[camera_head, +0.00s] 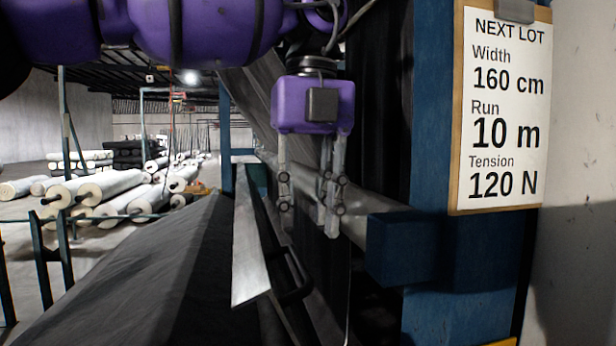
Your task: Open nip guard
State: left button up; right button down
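A long pale metal panel (247,245), which looks like the nip guard, runs away from me along the edge of the dark fabric. A black bar-shaped handle (297,290) shows just right of its near end. My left gripper (311,212) has a purple body and grey fingers pointing down. Its fingers are apart with nothing visible between them. It hangs above and beyond the handle and does not appear to touch it. The purple arm crosses the top of the view. My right gripper is not in view.
Dark fabric (150,275) slopes at the lower left. A grey roller (372,203) and blue machine frame (425,180) stand close on the right. A clipboard (505,110) reads 160 cm, 10 m, 120 N. Several white rolls (105,187) lie on the floor at left.

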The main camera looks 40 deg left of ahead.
pick_arm(q)
notch_tip(320, 180, up, 5)
jog(key=shift+w+r, duration=0.1)
jog(key=shift+c, duration=0.4)
